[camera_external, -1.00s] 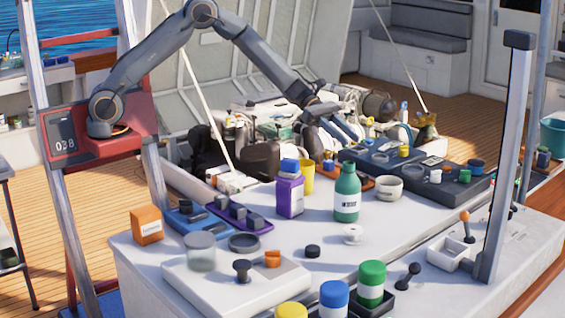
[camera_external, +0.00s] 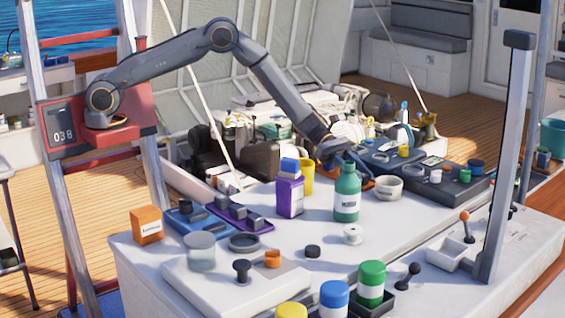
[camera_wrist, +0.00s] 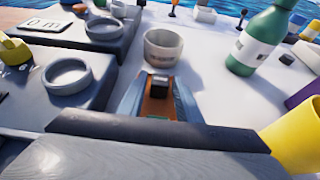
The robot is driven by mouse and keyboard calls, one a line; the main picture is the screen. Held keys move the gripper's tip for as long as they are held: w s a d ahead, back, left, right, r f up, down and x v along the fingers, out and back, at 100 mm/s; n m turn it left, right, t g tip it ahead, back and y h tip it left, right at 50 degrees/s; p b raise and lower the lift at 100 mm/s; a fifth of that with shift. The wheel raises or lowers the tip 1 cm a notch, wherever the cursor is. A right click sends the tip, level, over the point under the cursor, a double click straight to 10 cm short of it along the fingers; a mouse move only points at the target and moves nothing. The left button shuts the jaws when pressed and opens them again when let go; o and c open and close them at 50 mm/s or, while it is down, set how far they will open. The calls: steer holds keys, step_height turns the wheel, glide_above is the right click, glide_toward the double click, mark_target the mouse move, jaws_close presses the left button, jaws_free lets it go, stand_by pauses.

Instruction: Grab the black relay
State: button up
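A small black block, which looks like the black relay (camera_wrist: 159,82), stands on an orange-brown tray (camera_wrist: 156,108) in the wrist view. My gripper (camera_wrist: 158,86) has two blue-grey fingers, one on each side of the block, with a gap between them; it is open. I cannot tell whether the fingertips are level with the block or above it. The block is hidden there by the gripper and bottle.
A white cup (camera_wrist: 163,46) stands just beyond the tray. A green bottle (camera_external: 346,196), a yellow cup (camera_external: 307,178) and a purple container (camera_external: 290,195) are close by. A grey panel with round dishes (camera_wrist: 64,84) lies left in the wrist view. White tabletop is free right of the cup.

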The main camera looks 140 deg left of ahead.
steer(key=shift+w+f, duration=0.2)
steer(key=shift+w, duration=0.2)
jaws_close()
